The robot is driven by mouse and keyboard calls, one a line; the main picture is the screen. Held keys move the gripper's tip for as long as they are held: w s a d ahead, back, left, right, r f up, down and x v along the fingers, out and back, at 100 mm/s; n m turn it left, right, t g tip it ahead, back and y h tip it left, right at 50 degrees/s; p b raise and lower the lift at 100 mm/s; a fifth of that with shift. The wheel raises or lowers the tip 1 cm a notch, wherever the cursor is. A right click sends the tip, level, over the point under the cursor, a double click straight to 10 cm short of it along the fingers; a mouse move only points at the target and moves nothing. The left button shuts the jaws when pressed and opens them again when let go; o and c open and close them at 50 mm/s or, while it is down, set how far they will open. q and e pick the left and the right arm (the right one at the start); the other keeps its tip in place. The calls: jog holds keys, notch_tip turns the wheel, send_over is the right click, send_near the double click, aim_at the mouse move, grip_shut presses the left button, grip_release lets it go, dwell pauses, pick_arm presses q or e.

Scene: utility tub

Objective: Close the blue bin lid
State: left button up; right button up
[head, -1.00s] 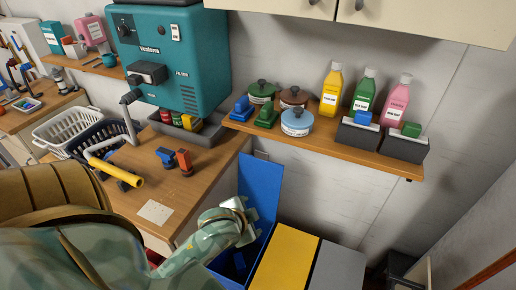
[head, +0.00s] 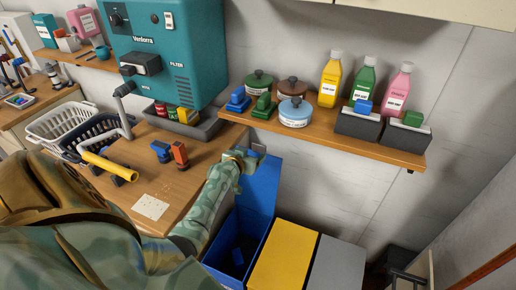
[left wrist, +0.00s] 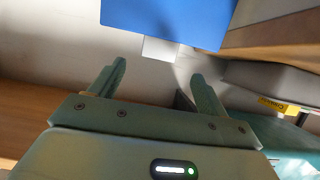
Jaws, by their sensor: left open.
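The blue bin lid (head: 262,192) stands open and upright at the back of the blue bin (head: 210,274), near the wall. The bin's inside is exposed, with some blue things in it. My left gripper (head: 246,157) is at the lid's upper left edge in the head view, and covers part of it. In the left wrist view the gripper (left wrist: 158,82) is open with nothing between its fingers. The blue lid also shows there (left wrist: 170,18), beyond the fingertips. Contact cannot be told. My right gripper is not in view.
A yellow-lidded bin (head: 283,258) and a grey-lidded bin (head: 337,264) stand shut to the right. A wooden shelf (head: 330,133) with bottles and pots is above. The wooden counter (head: 125,190) is at left, with a teal machine (head: 185,50) behind.

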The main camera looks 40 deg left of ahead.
aim_at(259, 148)
pick_arm(q)
jog(key=b+x, duration=0.1)
jog(key=x, duration=0.1)
jog(key=b+x, duration=0.1)
jog(key=x, duration=0.1)
jog(key=b+x, duration=0.1)
jog(key=x, duration=0.1)
jog(key=shift+w+f, duration=0.25)
jog(key=shift+f, duration=0.15)
jog(key=shift+w+a+b, duration=0.2)
jog(key=shift+w+b, duration=0.2)
jog(key=shift+w, duration=0.05)
jog(key=shift+c, duration=0.3)
